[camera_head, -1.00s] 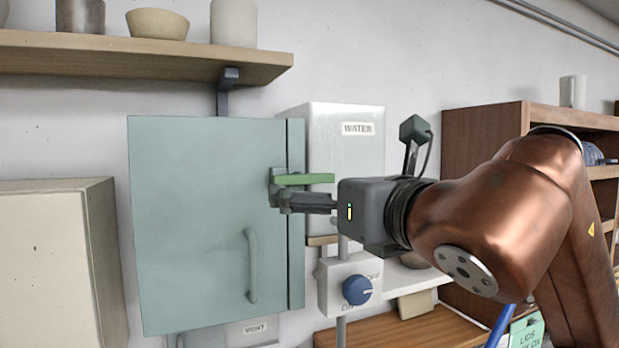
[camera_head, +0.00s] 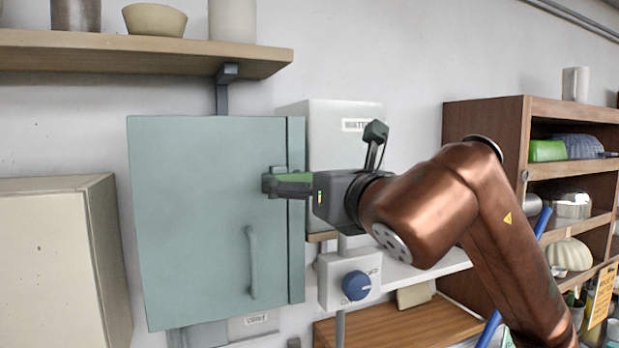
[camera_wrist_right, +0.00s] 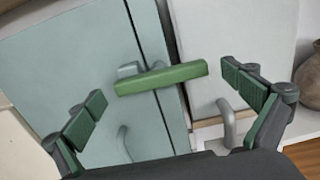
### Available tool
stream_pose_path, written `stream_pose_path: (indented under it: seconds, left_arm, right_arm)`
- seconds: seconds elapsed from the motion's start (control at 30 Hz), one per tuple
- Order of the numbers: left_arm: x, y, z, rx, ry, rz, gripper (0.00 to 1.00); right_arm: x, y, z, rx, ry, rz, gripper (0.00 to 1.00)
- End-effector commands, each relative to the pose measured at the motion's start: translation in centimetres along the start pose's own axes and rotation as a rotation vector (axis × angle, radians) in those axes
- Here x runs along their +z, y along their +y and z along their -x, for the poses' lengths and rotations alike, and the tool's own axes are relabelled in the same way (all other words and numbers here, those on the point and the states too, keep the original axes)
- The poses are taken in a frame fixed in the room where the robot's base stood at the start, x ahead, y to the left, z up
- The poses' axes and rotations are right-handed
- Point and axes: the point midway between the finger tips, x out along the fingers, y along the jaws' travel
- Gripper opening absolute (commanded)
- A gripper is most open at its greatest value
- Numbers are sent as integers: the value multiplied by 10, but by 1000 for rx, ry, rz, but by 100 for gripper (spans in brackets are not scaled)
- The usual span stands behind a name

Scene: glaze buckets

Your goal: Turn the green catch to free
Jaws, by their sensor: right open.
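The green catch (camera_wrist_right: 160,78) is a bar lying across the front edge of the pale teal cabinet door (camera_head: 190,220), level in the head view and slightly tilted in the wrist view. My right gripper (camera_head: 268,187) is open in front of the catch in the head view and hides part of it. In the right wrist view the two fingers (camera_wrist_right: 170,95) stand wide apart, one on each side of the bar's ends, with visible gaps. My left gripper is not in view.
A white box labelled WATER (camera_head: 335,140) stands right of the cabinet. A blue knob (camera_head: 356,286) sits on a white plate below my right arm. A wooden shelf with pots (camera_head: 130,52) hangs above. A cream box (camera_head: 45,260) stands at left.

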Motion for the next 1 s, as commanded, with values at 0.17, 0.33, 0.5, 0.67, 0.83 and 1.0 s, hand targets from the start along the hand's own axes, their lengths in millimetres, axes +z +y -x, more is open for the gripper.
stream_pose_path:
  seconds: [0.17,0.33,0.5,0.67,0.83,1.0]
  left_arm:
    - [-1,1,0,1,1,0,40]
    - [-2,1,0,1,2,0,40]
    - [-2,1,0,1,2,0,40]
    - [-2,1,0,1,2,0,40]
    - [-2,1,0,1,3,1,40]
    - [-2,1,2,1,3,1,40]
  right_arm:
    - [0,0,0,0,0,0,89]
    - [0,0,0,0,0,0,77]
    - [0,0,0,0,-1,0,66]
    - [0,0,0,0,-1,1,60]
    - [1,-1,1,-2,-1,22,60]
    - [2,0,1,-1,-3,89,60]
